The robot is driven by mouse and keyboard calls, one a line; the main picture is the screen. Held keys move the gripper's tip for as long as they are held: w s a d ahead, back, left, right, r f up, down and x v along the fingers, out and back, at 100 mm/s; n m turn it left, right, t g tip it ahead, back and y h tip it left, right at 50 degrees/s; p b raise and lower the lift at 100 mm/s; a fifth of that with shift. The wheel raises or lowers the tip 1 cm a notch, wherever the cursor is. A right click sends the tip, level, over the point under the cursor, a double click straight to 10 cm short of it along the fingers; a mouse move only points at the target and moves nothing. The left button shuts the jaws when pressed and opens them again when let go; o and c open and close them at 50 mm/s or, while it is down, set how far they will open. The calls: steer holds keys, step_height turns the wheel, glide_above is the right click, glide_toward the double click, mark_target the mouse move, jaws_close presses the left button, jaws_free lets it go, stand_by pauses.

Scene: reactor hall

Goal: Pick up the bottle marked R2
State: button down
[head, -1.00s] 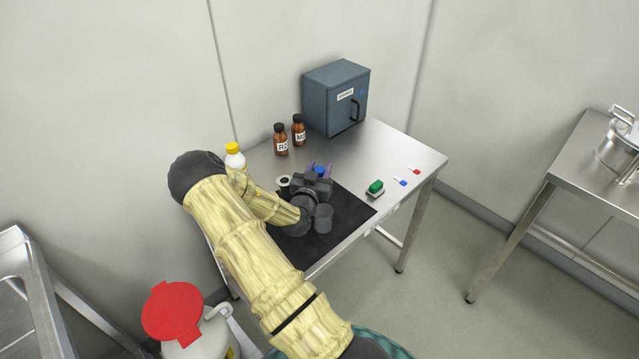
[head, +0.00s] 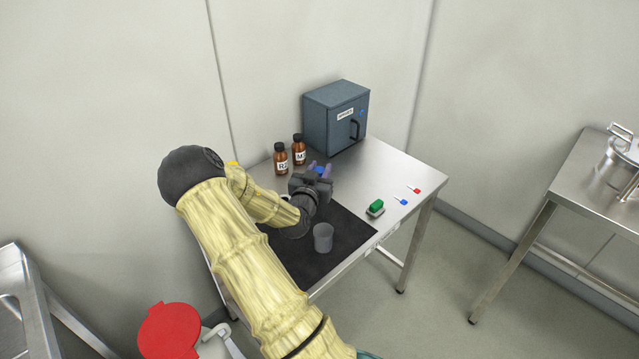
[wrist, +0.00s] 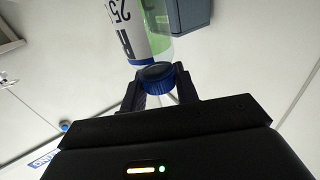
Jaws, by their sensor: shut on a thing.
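My gripper (head: 319,172) is above the table's dark mat and shut on the blue cap of a bottle. In the wrist view my gripper's fingers (wrist: 160,88) flank the blue cap (wrist: 157,75) of this clear bottle (wrist: 165,48), with green contents. Its white label shows an R and "25"; the rest is cut off or turned away. In the head view my gripper hides most of it, with only the blue cap (head: 320,170) showing. A brown bottle (head: 282,159) with a black cap, its label seeming to read R2, stands on the table behind my gripper, apart from it.
A second brown bottle (head: 298,150), marked M and something unclear, stands beside it. A grey cabinet (head: 320,120) is at the back. A grey cup (head: 323,238) stands on the mat (head: 345,232). A green-topped block (head: 376,207) and small red and blue pieces lie at right.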

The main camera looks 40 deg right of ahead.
steer(key=shift+r, duration=1.55)
